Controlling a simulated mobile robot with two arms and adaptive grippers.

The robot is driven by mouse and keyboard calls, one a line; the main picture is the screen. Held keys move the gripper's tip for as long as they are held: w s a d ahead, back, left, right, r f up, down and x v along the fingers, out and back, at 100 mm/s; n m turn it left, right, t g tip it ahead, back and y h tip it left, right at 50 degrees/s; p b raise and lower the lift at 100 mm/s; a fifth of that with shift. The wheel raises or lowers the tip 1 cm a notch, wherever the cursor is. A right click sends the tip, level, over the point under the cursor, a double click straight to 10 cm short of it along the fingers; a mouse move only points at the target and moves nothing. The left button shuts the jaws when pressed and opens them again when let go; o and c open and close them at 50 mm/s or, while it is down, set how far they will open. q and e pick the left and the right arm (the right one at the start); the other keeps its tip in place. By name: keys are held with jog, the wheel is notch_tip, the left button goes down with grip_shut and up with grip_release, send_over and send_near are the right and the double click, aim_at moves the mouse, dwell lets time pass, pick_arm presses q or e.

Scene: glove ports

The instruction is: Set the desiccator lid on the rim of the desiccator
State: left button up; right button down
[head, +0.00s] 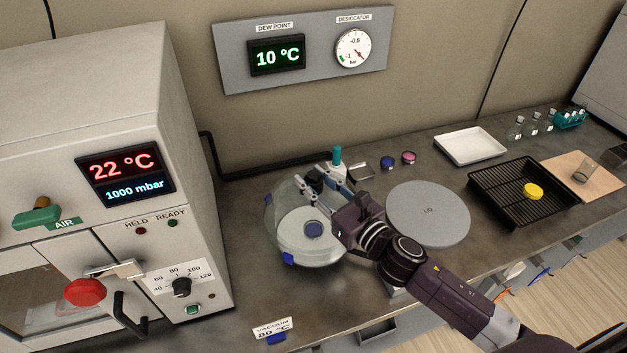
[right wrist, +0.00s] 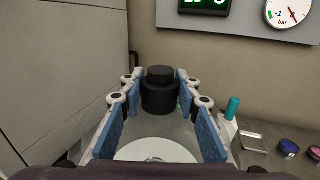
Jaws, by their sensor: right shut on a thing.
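The desiccator (head: 287,255) is a clear glass bowl with blue tabs on its outside, standing on the bench left of centre. A white plate and a small blue dish (head: 313,230) show inside it. My right gripper (head: 318,183) is over the back part of the desiccator, shut on the black knob (right wrist: 160,92) of the desiccator lid. The knob stands upright between the blue finger pads in the right wrist view. The lid's clear glass is hard to tell from the bowl, so I cannot tell whether it touches the rim. My left gripper is out of view.
A teal-topped bottle (head: 337,157) stands close behind the gripper. A grey round disc (head: 428,213) lies to the right, then a black rack (head: 520,196) with a yellow lid. The oven cabinet (head: 110,190) stands on the left. A small sign (head: 273,327) is at the front edge.

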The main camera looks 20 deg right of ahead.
jog(key=shift+r, duration=0.1)
jog(key=shift+f+b, duration=0.5)
jog(key=shift+f, duration=0.05)
jog(key=c, duration=1.5)
grip_release()
jog(key=shift+f, duration=0.1)
jog(key=shift+o, duration=0.2)
